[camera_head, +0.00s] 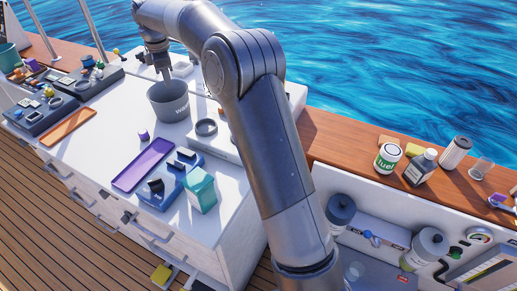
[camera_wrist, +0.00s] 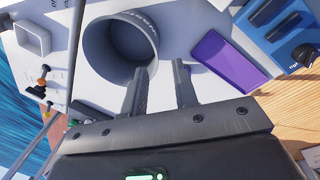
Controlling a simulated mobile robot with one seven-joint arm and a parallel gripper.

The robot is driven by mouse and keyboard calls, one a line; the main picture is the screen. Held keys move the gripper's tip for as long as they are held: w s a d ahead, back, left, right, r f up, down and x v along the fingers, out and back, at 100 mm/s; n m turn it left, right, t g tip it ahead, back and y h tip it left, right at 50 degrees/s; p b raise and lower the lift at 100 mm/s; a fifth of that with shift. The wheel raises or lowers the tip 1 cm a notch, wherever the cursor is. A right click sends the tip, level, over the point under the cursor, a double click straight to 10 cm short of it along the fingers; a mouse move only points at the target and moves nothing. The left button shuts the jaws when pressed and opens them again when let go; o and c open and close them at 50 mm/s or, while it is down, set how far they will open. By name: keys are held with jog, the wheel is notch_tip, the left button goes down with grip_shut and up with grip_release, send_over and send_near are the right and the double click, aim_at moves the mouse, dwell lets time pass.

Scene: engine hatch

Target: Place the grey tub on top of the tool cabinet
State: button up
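The grey tub (camera_head: 170,108) stands upright on the white top of the tool cabinet (camera_head: 75,152), towards its back. It looks empty. The wrist view shows the tub (camera_wrist: 97,62) from above, with its round opening facing the camera. My gripper (camera_head: 166,80) is just above the tub's far rim in the head view. In the wrist view my gripper (camera_wrist: 163,67) is open with nothing between its fingers. One finger overlaps the tub's wall in the picture and the other is beside it. I cannot tell whether a finger touches the tub.
A purple tray (camera_head: 143,165), a blue organizer (camera_head: 165,190), a teal box (camera_head: 201,190) and an orange tray (camera_head: 69,127) lie on the cabinet top. A grey ring (camera_head: 206,127) is right of the tub.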

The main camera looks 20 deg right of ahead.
jog(key=s+d+r+m+t, duration=0.1)
jog(key=s+d+r+m, duration=0.2)
jog(key=s, duration=0.4)
jog(key=s+d+r+m, duration=0.3)
jog(key=s+d+r, duration=0.1)
jog(key=s, duration=0.3)
jog(key=s+d+r+m+t, duration=0.1)
jog(key=s+d+r+m, duration=0.2)
jog(key=s, duration=0.5)
jog(key=s+d+f+m, duration=0.2)
jog(key=s+m, duration=0.1)
jog(key=s, duration=0.4)
jog(key=s+d+f+m+t, duration=0.1)
jog(key=s+d+f+m, duration=0.2)
jog(key=s, duration=0.5)
jog(key=s+d+f+m, duration=0.2)
jog(key=s+m, duration=0.1)
jog(key=s, duration=0.4)
jog(key=shift+s+d+f+t, duration=0.15)
jog(key=shift+s+f+t, duration=0.2)
jog(key=shift+t, duration=0.05)
